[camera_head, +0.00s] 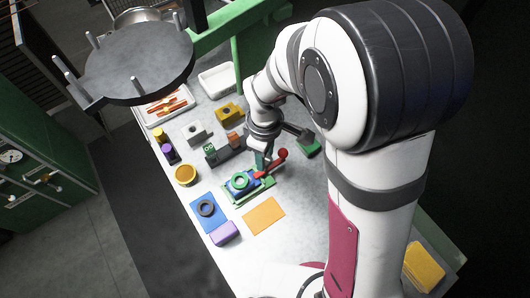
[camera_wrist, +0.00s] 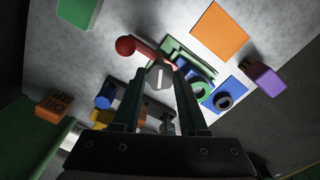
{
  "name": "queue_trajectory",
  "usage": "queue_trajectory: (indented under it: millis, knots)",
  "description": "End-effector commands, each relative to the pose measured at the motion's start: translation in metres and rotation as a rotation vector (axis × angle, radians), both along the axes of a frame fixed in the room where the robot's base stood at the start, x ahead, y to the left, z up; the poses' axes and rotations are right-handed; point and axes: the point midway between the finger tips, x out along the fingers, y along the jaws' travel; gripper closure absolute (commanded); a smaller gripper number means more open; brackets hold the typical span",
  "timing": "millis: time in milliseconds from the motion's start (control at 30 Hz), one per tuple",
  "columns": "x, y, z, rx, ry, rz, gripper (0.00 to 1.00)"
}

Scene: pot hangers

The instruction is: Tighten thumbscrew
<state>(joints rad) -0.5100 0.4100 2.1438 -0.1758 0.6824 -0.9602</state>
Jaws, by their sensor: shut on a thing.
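In the wrist view a small grey rounded piece with a pale slot, apparently the thumbscrew (camera_wrist: 159,77), sits between the fingertips of my gripper (camera_wrist: 157,72). The gripper is shut on it. Beside it is a green fixture (camera_wrist: 180,52) with a blue block and a green ring, and a lever with a red ball (camera_wrist: 125,46). In the head view my gripper (camera_head: 262,160) points down at the back of the green fixture (camera_head: 262,187), next to the red lever (camera_head: 273,163). The thumbscrew is hidden there by the gripper.
An orange sheet (camera_head: 264,216), a blue mat (camera_head: 209,220) with a dark ring and a purple block (camera_head: 224,233) lie in front. A yellow round container (camera_head: 186,175), several coloured blocks and a white bin (camera_head: 217,81) stand left and behind. A round dark plate (camera_head: 138,62) overhangs the far left.

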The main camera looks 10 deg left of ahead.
Motion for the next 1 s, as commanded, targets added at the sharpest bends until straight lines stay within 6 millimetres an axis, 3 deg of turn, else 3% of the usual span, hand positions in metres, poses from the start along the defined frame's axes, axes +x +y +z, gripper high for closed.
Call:
queue_trajectory:
  millis: [500,1000]
  knots:
    - [0.0001,0.0003,0.0006,0.001,0.000,-0.455,1.00]
    - [0.0002,0.0004,0.0006,0.001,0.000,-0.679,1.00]
